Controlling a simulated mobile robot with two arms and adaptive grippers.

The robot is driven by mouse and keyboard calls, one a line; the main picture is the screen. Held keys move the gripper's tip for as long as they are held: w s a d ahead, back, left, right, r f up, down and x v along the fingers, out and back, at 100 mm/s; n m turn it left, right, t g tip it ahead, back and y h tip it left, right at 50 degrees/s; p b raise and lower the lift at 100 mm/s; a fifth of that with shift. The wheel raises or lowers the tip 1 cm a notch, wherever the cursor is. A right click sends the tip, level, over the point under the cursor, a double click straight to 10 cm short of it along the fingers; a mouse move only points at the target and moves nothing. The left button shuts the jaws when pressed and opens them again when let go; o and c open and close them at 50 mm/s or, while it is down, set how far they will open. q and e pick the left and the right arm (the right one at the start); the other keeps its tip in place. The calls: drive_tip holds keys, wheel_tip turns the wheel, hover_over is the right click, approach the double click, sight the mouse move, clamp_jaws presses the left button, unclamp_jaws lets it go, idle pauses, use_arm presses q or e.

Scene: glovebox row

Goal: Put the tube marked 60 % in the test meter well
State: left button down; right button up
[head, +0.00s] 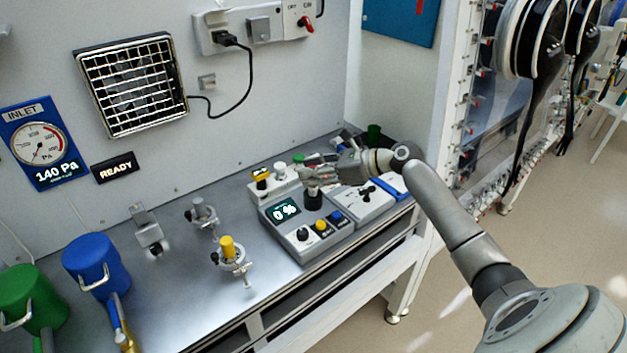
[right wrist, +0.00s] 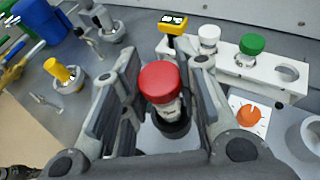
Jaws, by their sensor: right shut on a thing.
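My right gripper (head: 312,180) is over the test meter (head: 304,251), whose display reads 0 %. In the right wrist view the same gripper (right wrist: 165,98) is shut on a red-capped tube (right wrist: 162,84), one finger on either side. No percent mark can be read on this tube. The dark round well (head: 312,199) stands up from the meter just below the gripper. In the right wrist view its dark ring (right wrist: 172,127) lies under the tube; whether the tube's lower end is inside it cannot be told. My left gripper is not in view.
A white rack (right wrist: 236,68) behind the meter holds a white-capped tube (right wrist: 208,38) and a green-capped tube (right wrist: 252,45), with an empty hole at its right. A yellow-topped fixture (head: 229,249) and a grey-topped one (head: 202,214) stand left. The front-left bench is largely clear.

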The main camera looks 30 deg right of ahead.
wheel_tip(320, 180, down, 2)
drive_tip(key=shift+f+p, duration=0.2)
drive_tip(key=shift+p, duration=0.1)
drive_tip(key=shift+f, duration=0.25)
drive_tip(key=shift+f, duration=0.1)
drive_tip(key=o, duration=0.9)
drive_tip(key=shift+s, duration=0.1)
drive_tip(key=b+v, duration=0.2)
drive_tip(key=v, duration=1)
drive_tip(key=shift+r, duration=0.25)
